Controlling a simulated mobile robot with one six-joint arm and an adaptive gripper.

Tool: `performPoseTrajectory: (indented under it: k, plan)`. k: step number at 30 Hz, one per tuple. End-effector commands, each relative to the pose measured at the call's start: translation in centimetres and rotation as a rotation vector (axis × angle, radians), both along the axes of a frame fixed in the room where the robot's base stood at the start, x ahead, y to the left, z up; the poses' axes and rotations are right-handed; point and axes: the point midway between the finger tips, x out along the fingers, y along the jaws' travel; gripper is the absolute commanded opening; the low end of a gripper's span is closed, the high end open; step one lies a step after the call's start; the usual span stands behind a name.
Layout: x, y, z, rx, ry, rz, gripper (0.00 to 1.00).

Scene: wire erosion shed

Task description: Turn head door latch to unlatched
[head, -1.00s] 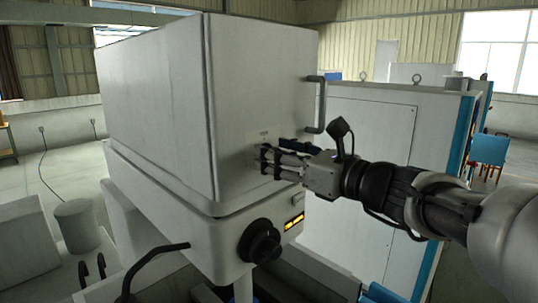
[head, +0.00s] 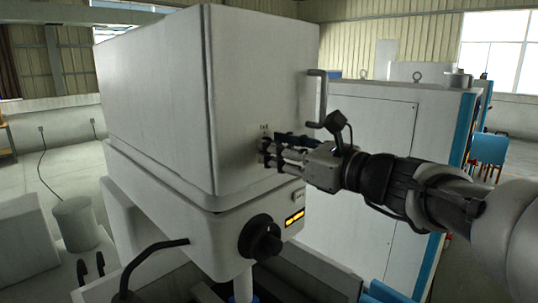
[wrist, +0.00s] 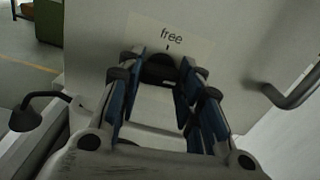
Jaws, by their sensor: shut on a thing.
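The head door (head: 262,75) is the pale front face of a large box-shaped machine head. The latch (wrist: 160,68) shows in the wrist view as a dark round knob on this face. A label (wrist: 172,38) reading "free", with a short mark under the word, sits just above it. My gripper (head: 268,150) is level with the latch, its fingers pointing at the door. In the wrist view my gripper (wrist: 162,78) has its blue-padded fingers on both sides of the knob, shut on it. The fingers hide most of the latch in the head view.
A dark bar handle (head: 318,98) stands out from the door's right edge, close above my gripper. A white cabinet with blue edges (head: 375,130) stands behind my arm.

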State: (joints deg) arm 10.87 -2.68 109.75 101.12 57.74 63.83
Motion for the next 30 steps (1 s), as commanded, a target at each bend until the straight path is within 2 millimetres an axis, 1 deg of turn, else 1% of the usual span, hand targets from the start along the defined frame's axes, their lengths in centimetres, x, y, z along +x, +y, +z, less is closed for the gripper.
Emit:
performPoseTrajectory:
  k: [1,10,30]
  plan:
    - [-0.02,-0.01,-0.26,-0.02,-0.025,-0.001,0.09]
    - [-0.02,0.0,-0.44,-0.205,-0.211,0.0,0.09]
    - [-0.04,0.01,-0.36,-0.654,-0.663,-0.001,0.09]
